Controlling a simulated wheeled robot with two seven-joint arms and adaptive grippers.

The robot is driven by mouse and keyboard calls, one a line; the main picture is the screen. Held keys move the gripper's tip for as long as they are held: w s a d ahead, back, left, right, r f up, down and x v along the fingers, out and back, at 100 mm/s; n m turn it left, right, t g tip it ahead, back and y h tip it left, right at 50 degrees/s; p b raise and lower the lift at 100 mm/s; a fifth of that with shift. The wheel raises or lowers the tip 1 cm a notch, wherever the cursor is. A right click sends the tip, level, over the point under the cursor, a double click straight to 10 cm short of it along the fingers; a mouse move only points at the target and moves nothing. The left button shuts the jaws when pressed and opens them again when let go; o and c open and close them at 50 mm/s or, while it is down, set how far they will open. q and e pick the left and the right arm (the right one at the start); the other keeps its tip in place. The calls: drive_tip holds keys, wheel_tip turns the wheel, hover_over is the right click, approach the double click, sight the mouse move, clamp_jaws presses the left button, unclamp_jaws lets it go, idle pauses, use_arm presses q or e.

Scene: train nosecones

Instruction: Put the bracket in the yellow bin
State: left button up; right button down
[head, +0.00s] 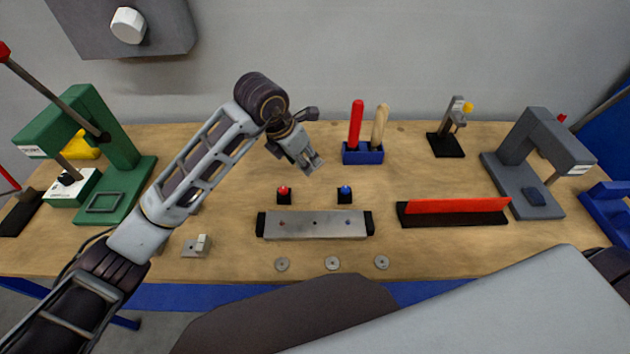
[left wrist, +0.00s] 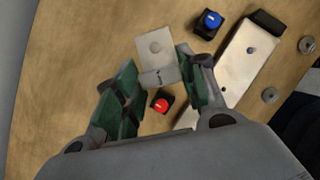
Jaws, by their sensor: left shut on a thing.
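My left gripper (head: 314,165) is above the middle of the bench, behind the red and blue buttons. In the left wrist view its green-padded fingers (left wrist: 157,88) are on either side of a grey metal bracket (left wrist: 155,50), a bent plate with a round mark, and hold it. In the head view the bracket is small and hard to make out at the fingertips. A yellow object (head: 85,149), partly hidden by the green press at the left, may be the yellow bin; I cannot tell. My right gripper is not in view.
A green press (head: 120,150) stands at the left, a grey press (head: 530,165) at the right. A red button (head: 284,194), blue button (head: 345,193) and metal bar fixture (head: 315,225) are at the middle. A blue holder (head: 362,154) has upright handles. A small metal piece (head: 195,246) lies front left.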

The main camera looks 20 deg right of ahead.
use_arm(q)
drive_tip(key=shift+f, duration=0.7)
wheel_tip(320, 180, down, 4)
drive_tip(key=shift+r+p, duration=0.1)
drive_tip(key=shift+p, duration=0.2)
drive_tip(key=shift+f, duration=0.65)
wheel_tip(320, 180, down, 2)
drive_tip(key=shift+f, duration=0.65)
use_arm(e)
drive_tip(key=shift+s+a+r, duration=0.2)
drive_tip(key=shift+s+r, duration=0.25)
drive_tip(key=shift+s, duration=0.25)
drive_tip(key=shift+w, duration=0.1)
